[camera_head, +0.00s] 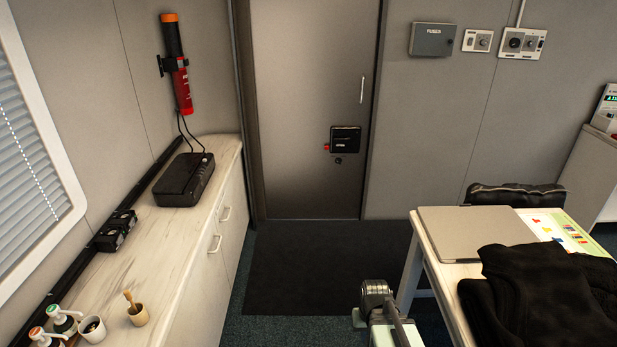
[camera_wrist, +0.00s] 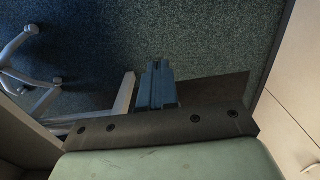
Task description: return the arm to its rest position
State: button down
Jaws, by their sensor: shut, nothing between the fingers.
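My gripper (camera_wrist: 156,68) shows in the wrist view. Its two blue-grey fingers are together with nothing between them, and they point out over the dark carpet. In the head view a grey and metal part of my own arm stands at the bottom, just left of the table's near leg. I cannot make out the fingers there. The gripper touches nothing that I can see.
A white table (camera_head: 437,262) with a closed laptop (camera_head: 475,232) and black clothing (camera_head: 530,295) stands right. A marble-topped counter (camera_head: 166,243) runs along the left. A dark mat (camera_head: 310,265) lies before the door (camera_head: 310,110). Chair legs (camera_wrist: 30,75) show in the wrist view.

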jog(key=s+f+g, duration=0.3)
jog(key=s+f, duration=0.7)
jog(key=s, duration=0.4)
jog(key=s+f+g, duration=0.3)
jog(key=s+f, duration=0.7)
jog(key=s, duration=0.5)
jog(key=shift+s+g, duration=0.2)
jog(key=shift+g, duration=0.2)
